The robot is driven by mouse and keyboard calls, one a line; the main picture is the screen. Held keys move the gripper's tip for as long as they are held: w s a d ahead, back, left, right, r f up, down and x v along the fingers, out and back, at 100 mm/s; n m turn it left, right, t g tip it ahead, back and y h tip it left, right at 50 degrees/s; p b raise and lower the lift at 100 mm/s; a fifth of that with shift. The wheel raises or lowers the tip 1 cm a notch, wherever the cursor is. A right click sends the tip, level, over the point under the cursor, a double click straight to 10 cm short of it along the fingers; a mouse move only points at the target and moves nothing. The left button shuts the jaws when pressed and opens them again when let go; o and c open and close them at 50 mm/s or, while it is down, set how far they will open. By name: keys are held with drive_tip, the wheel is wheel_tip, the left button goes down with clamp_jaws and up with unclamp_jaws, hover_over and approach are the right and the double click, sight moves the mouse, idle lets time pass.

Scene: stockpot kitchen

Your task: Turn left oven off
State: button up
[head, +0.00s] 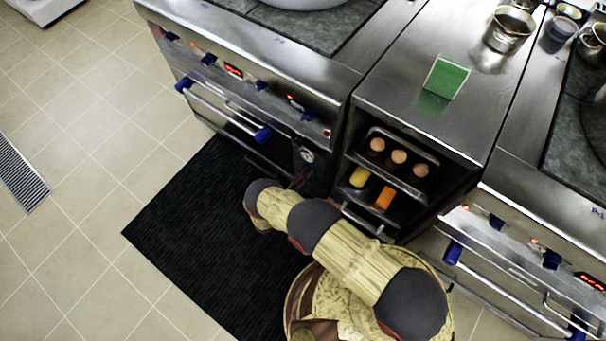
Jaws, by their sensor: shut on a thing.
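The left oven (240,95) is a steel range with blue knobs, red lit displays and a long door handle (222,108) with blue ends. A round pale-faced dial (307,156) sits on the dark panel at its lower right. My arm reaches from the bottom right toward this panel. My gripper (298,179) is small and dark here, just below the dial, partly hidden by the arm and shadow. It is shut at the dial; the exact contact of the fingers is too dark to see. The dial's marks and setting are too small to read.
A second oven (510,250) stands at right. A black mat (215,230) covers the floor; tiles at left are clear.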

drive_tip(key=o, duration=1.2)
drive_tip(key=shift+c, duration=0.2)
drive_tip(key=v, duration=1.2)
